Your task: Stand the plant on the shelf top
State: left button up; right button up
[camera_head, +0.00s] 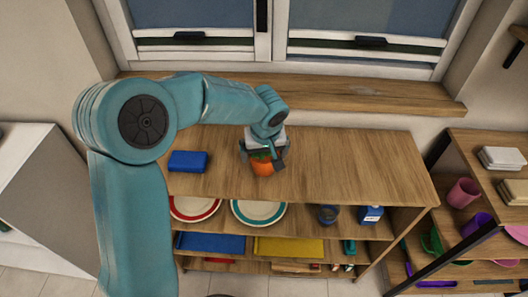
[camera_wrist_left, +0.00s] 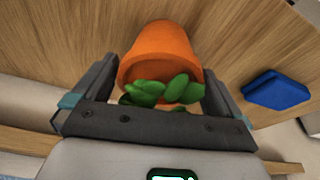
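The plant is an orange pot (camera_head: 262,167) with green leaves, on or just over the wooden shelf top (camera_head: 340,170) near its left-middle part. The wrist view shows the pot (camera_wrist_left: 160,50) and its leaves (camera_wrist_left: 165,90) close up between the fingers, rim and leaves toward the palm. Whether either finger touches the pot is hard to tell. My right gripper is not in view.
A blue block (camera_head: 188,161) lies on the shelf top left of the pot. A window sill (camera_head: 300,92) runs behind. The top's right side is clear.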

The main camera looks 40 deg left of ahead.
aim_at(265, 159)
pick_arm(q)
jog(key=shift+r, duration=0.65)
jog(key=v, duration=1.1)
jog(key=shift+s+p, duration=0.15)
jog(key=shift+p, duration=0.3)
